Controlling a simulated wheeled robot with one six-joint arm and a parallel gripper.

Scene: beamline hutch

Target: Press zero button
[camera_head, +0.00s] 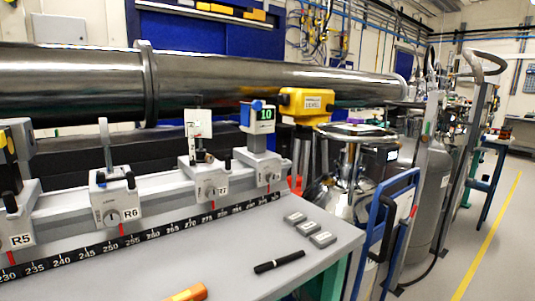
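I cannot make out a button marked zero in the camera_head view. My gripper does not show in this view.
A grey bench (225,265) holds a scaled optical rail (150,225) with several carriers. On the bench lie a black pen (279,262), an orange-handled tool (187,293) and small grey blocks (309,229). A blue cart frame (383,235) and grey cylinder (431,190) stand right; the floor (505,255) beyond is clear.

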